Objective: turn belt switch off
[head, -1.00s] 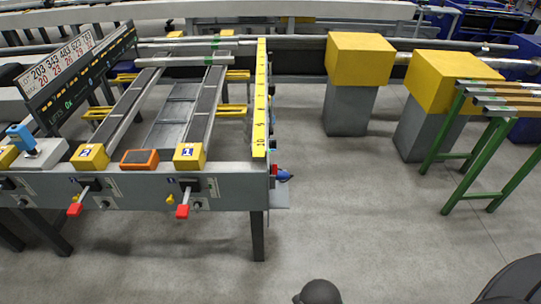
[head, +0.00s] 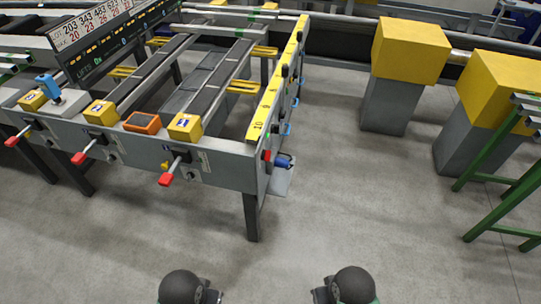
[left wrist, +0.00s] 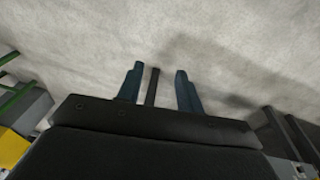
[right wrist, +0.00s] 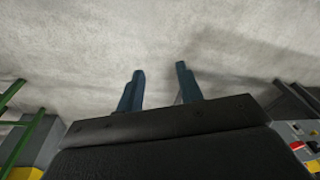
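I cannot tell for certain which control is the belt switch. In the right wrist view, a grey panel with a red control (right wrist: 296,146) shows at the lower right edge. My left gripper (left wrist: 159,70) is open and empty above the floor. My right gripper (right wrist: 160,70) is also open and empty, apart from the panel. Parts of my arms show at the bottom of the head view.
The runout table (head: 225,164) stands at the left, with several red-tipped levers (head: 167,179) projecting from its front. Yellow-topped grey blocks (head: 410,50) and a green-legged stand (head: 498,180) are at the right. The floor (head: 345,200) between them is clear.

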